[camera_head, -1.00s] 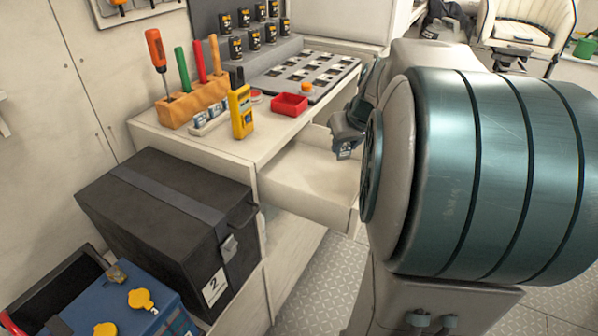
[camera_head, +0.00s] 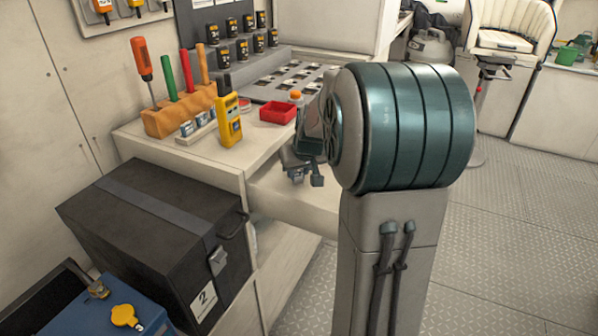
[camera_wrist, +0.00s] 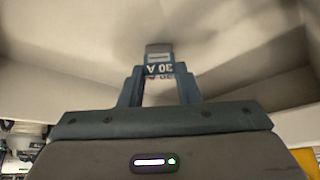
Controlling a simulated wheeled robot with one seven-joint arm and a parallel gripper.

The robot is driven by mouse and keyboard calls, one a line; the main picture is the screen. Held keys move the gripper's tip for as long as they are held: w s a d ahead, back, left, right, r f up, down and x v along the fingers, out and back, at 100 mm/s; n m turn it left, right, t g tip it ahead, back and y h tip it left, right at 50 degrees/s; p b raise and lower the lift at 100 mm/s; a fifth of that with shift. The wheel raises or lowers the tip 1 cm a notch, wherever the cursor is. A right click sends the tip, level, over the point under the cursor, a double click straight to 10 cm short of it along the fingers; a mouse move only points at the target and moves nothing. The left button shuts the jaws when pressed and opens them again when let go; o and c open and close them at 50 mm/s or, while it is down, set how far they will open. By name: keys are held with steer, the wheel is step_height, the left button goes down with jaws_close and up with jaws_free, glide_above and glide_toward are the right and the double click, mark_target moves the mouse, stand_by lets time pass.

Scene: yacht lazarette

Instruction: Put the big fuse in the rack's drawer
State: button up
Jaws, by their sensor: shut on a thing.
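My gripper (camera_wrist: 160,85) is shut on the big fuse (camera_wrist: 159,58), a grey and blue piece marked 30 A, held between the fingertips in the wrist view. In the head view my gripper (camera_head: 304,176) hangs over the open drawer (camera_head: 275,195), pointing down. The fuse cannot be made out clearly there. The pale drawer walls and floor surround the fuse in the wrist view; whether it touches the floor I cannot tell. My arm hides the drawer's right part in the head view.
The white bench top (camera_head: 240,155) above the drawer carries a red tray (camera_head: 278,112), a yellow meter (camera_head: 229,120), a wooden tool holder (camera_head: 178,112) and a slotted panel (camera_head: 285,80). A black case (camera_head: 150,235) stands left of the drawer.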

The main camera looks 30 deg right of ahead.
steer(key=o, duration=0.9)
steer(key=shift+o, duration=0.2)
steer(key=shift+s+r, duration=0.15)
steer(key=shift+r, duration=0.3)
steer(key=d+p+v, duration=0.1)
steer(key=p+v, duration=0.2)
steer(key=v, duration=0.8)
steer(key=s+a+f+g, duration=0.2)
steer(key=s+a+f, duration=0.2)
steer(key=s+a, duration=0.3)
steer(key=s+a+f+n+g, duration=0.1)
steer(key=s+a+f+g, duration=0.1)
steer(key=s+a+f, duration=0.3)
steer(key=s+a, duration=0.3)
steer(key=s, duration=0.4)
steer(key=shift+s+a+f+g+y, duration=0.15)
steer(key=shift+s+a+g+y, duration=0.15)
steer(key=shift+s+y, duration=0.1)
